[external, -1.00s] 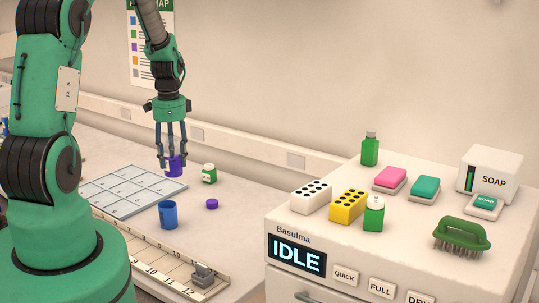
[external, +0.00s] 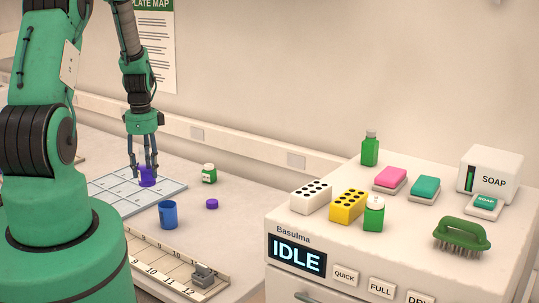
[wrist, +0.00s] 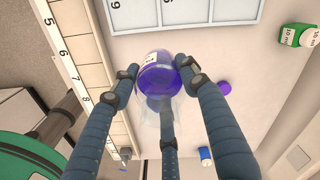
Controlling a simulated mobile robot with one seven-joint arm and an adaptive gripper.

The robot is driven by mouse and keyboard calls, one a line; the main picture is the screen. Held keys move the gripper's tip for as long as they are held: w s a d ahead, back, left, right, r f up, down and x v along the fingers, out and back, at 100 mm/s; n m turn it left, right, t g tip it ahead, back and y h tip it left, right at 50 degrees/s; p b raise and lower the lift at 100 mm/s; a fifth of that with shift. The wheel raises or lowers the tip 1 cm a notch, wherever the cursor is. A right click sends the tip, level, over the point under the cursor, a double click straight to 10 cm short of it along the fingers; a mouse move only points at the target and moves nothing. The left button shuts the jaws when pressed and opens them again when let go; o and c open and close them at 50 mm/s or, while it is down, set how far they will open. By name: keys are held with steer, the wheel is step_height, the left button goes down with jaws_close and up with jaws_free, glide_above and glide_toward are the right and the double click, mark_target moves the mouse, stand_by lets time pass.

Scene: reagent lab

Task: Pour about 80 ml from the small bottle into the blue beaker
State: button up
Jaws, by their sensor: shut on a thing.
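The small bottle, with purple contents, shows low in my gripper in the external view (external: 148,177) and large in the wrist view (wrist: 155,80). My gripper (external: 143,174) is shut around it, fingers on its sides, over or at the right part of the numbered grid plate. I cannot tell its exact height above the plate. The blue beaker (external: 168,214) stands upright on the bench, to the right of and nearer the camera than the bottle.
A purple cap (external: 212,203) and a green bottle (external: 209,173) stand right of the grid plate (external: 110,203). A numbered rail (external: 170,262) with a grey clip (external: 203,274) runs along the front. The white machine (external: 400,255) at right carries bottles, pipette-tip-like blocks and soap items.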

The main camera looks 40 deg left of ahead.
step_height(320, 180, down, 9)
steer(key=shift+f, duration=0.2)
stand_by(0.3)
steer(key=shift+d+y, duration=0.15)
steer(key=shift+y, duration=0.15)
